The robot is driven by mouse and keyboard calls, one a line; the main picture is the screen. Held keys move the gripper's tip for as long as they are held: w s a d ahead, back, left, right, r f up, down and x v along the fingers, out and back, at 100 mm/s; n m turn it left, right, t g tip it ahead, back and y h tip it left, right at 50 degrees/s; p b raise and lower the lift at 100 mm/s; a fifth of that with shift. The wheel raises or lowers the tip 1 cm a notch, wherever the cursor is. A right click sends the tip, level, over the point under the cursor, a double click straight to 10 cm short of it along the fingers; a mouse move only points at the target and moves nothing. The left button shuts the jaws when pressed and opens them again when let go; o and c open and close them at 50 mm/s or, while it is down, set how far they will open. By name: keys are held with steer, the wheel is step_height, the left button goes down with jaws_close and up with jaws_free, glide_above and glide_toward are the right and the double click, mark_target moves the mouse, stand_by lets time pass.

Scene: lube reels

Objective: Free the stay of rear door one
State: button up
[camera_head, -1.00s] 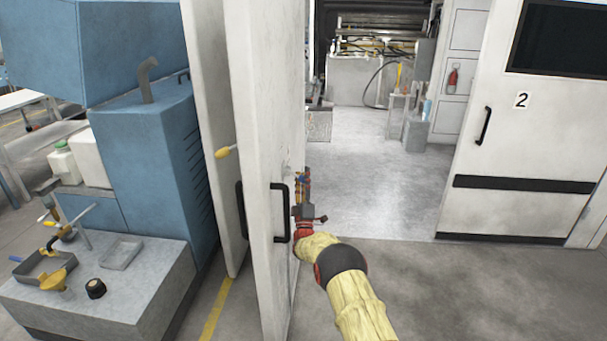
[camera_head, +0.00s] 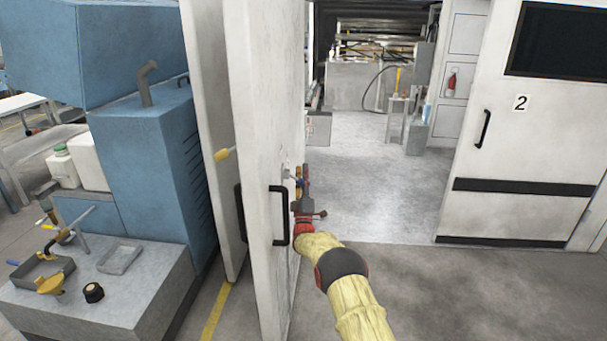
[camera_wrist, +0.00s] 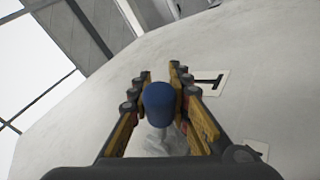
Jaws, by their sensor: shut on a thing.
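The rear door marked 1 (camera_wrist: 250,70) fills much of the wrist view as a white panel with its number plate (camera_wrist: 208,82). In the head view the door (camera_head: 258,120) stands open, seen nearly edge-on, with a black handle (camera_head: 280,215). My gripper (camera_head: 302,178) is at the door's right face. In the wrist view my gripper (camera_wrist: 160,85) is shut on a blue knob (camera_wrist: 159,101) between its two yellow-and-black fingers. The knob appears to be the stay's grip; what it joins to is hidden behind it.
Door 2 (camera_head: 540,130) stands at the right with a black handle. A blue machine (camera_head: 150,150) and a grey block (camera_head: 130,290) with loose items fill the left. The floor (camera_head: 390,200) beyond is clear.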

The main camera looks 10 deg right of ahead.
steer(key=shift+f, duration=0.1)
jaws_close()
